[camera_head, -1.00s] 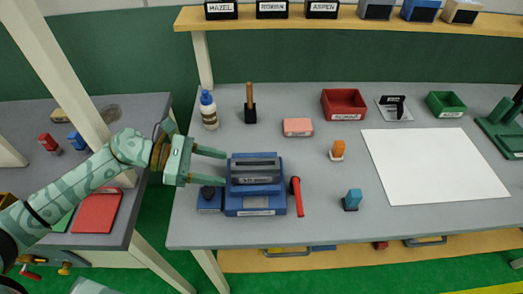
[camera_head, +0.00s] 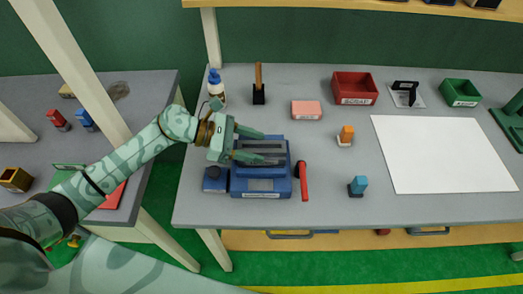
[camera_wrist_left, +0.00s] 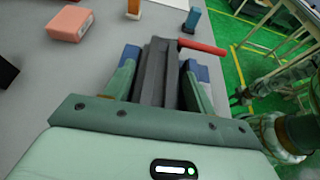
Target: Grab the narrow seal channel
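The narrow seal channel, a dark grey grooved bar, appears to be the piece (camera_head: 268,150) on top of the blue fixture (camera_head: 262,187) near the table's front left. It also shows in the left wrist view (camera_wrist_left: 155,72), running away between my fingers. My left gripper (camera_head: 260,147) reaches in from the left, over the fixture. Its green fingers are apart, one on each side of the bar; it also shows in the left wrist view (camera_wrist_left: 160,64). Whether either finger touches the bar cannot be told. My right gripper is not in view.
A red-handled tool (camera_head: 303,182) lies right of the fixture, and a small dark blue block (camera_head: 215,179) sits left of it. A bottle (camera_head: 216,88), a pink block (camera_head: 306,110) and a red bin (camera_head: 355,88) stand behind. A white sheet (camera_head: 445,155) lies clear at right.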

